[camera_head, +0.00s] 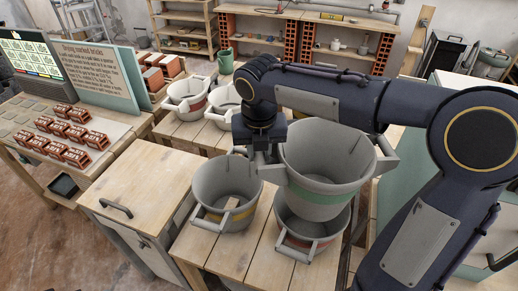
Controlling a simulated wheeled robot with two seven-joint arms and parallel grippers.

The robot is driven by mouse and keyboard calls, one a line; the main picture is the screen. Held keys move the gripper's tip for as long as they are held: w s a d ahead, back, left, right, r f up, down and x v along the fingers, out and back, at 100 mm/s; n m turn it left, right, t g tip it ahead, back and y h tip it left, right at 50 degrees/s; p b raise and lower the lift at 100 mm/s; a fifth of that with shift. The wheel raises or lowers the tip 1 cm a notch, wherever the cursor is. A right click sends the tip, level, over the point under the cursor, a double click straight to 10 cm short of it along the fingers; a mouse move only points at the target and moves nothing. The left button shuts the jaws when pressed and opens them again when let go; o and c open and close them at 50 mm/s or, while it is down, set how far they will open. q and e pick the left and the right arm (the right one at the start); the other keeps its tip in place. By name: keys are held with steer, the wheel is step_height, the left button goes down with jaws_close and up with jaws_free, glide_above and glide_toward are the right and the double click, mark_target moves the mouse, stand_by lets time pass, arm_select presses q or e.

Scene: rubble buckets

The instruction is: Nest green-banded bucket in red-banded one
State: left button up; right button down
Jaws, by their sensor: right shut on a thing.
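The green-banded bucket (322,152) is grey with a green stripe and is roughly upright. My right gripper (268,158) is shut on its left side, at the rim or handle; the exact contact is partly hidden. The red-banded bucket (338,226) stands on the wooden table below, with its handle lowered toward the front. The green-banded bucket overlaps its opening and hides its far rim. I cannot tell how far, if at all, its bottom sits inside. My left gripper is not in view.
A grey bucket with a yellowish band (207,190) stands just left of the red-banded one. More grey buckets (183,91) stand on the table behind. A wooden cabinet (140,190) is at the left, and small bricks (76,133) lie on a bench farther left.

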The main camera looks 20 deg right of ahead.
steer(key=shift+f, duration=0.2)
stand_by(0.4)
steer(key=shift+f+b, duration=1.15)
steer(key=shift+f, duration=0.8)
steer(key=shift+f+b, duration=1)
steer(key=shift+f, duration=0.4)
step_height(320, 180, down, 3)
steer(key=shift+r+b, duration=0.1)
steer(key=shift+b, duration=0.85)
steer(key=shift+f, duration=0.2)
